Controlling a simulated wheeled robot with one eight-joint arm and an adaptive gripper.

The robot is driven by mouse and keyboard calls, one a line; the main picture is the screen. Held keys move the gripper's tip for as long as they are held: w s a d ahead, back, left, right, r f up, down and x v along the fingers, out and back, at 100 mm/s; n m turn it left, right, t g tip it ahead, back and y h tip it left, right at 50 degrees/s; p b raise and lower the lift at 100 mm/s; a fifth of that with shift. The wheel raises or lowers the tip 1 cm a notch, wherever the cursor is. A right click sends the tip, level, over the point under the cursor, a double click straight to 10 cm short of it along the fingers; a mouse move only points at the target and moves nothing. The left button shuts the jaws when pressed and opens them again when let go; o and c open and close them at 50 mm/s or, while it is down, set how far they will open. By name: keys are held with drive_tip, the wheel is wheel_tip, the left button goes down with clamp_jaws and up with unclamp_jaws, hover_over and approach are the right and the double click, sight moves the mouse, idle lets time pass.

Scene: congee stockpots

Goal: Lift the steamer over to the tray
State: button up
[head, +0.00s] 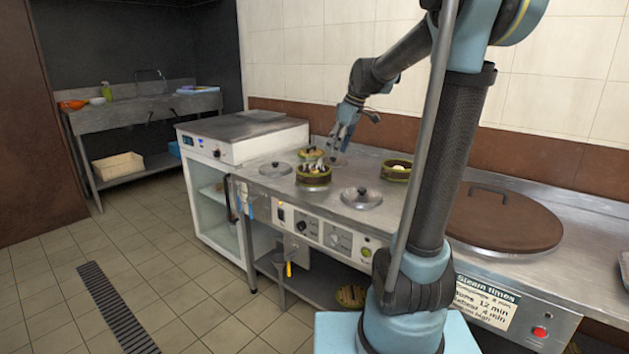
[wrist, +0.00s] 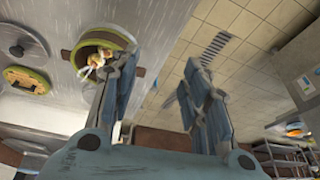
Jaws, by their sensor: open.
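A round green-rimmed steamer (head: 313,180) stands on the metal counter in the head view, with pale food and a smaller round piece at its top. Another steamer (head: 396,176) stands to its right, also with pale food. My gripper (head: 343,131) is above the counter, between and behind these two, apart from both. In the wrist view my gripper (wrist: 158,62) is open and empty. A steamer with food (wrist: 76,47) is beside its left finger, partly hidden by it. A yellow-green round piece (wrist: 25,78) lies farther left. I cannot make out the tray for certain.
Two metal lids with dark knobs (head: 275,169) (head: 361,198) lie on the counter near the steamers. A large brown lid (head: 505,218) covers the right part. A grey metal edge (head: 625,263) is cut off at far right. A sink bench (head: 140,108) stands at back left.

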drive_tip(key=w+a+n, duration=0.3)
drive_tip(key=w+a, duration=0.1)
drive_tip(key=w, duration=0.4)
drive_tip(key=y, duration=0.1)
approach(313, 180)
drive_tip(key=a+f, duration=0.3)
drive_tip(key=f, duration=0.1)
drive_tip(key=w+a+f, duration=0.1)
drive_tip(key=a+f, duration=0.1)
drive_tip(key=f, duration=0.1)
drive_tip(key=shift+w+a, duration=0.1)
drive_tip(key=shift+a, duration=0.2)
drive_tip(key=shift+c, duration=0.4)
drive_tip(key=c, duration=0.8)
